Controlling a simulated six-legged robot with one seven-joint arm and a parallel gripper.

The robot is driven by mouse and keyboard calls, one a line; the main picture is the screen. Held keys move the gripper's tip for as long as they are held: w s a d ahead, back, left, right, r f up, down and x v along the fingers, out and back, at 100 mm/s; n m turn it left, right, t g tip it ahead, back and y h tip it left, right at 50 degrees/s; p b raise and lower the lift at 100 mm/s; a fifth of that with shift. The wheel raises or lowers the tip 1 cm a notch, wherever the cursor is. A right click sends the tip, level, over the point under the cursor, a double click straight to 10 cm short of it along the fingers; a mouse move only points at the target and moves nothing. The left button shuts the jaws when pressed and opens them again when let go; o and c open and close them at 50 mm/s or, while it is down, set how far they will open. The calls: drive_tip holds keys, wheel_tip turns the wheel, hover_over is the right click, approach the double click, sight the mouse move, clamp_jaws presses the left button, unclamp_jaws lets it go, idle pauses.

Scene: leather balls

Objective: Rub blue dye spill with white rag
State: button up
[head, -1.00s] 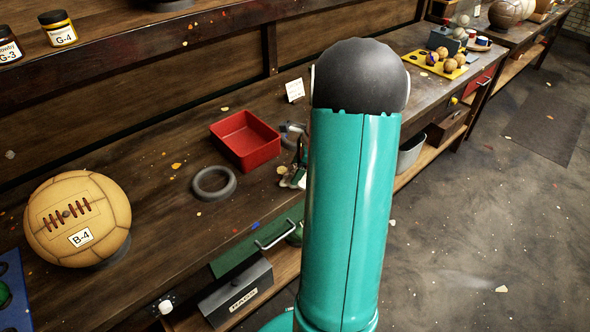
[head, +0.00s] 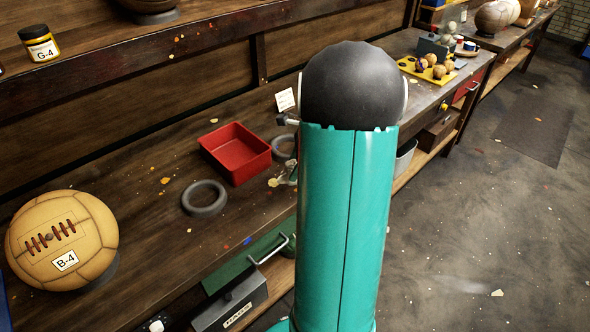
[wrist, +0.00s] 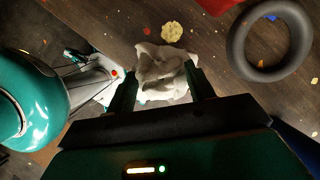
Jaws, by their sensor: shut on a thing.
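The white rag (wrist: 163,68) is bunched between the two fingers of my gripper (wrist: 162,88) in the wrist view. The gripper is shut on it, and the rag hangs over the dark wooden bench. In the head view my own teal arm hides most of the gripper and rag. A small blue mark (head: 247,240) lies near the bench's front edge in the head view, and another blue fleck (wrist: 270,17) shows by the grey ring in the wrist view. I cannot tell if either is the dye spill; no larger blue patch shows.
A red tray (head: 236,152), a grey ring (head: 204,198) and a tan ball marked B-4 (head: 62,240) stand on the bench (head: 150,215). A jar marked G-4 (head: 40,45) is on the shelf. A yellow holder with balls (head: 430,71) is farther right. Bare wood lies between ball and ring.

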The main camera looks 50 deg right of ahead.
drive_tip(key=shift+r, duration=1.55)
drive_tip(key=shift+s, duration=0.1)
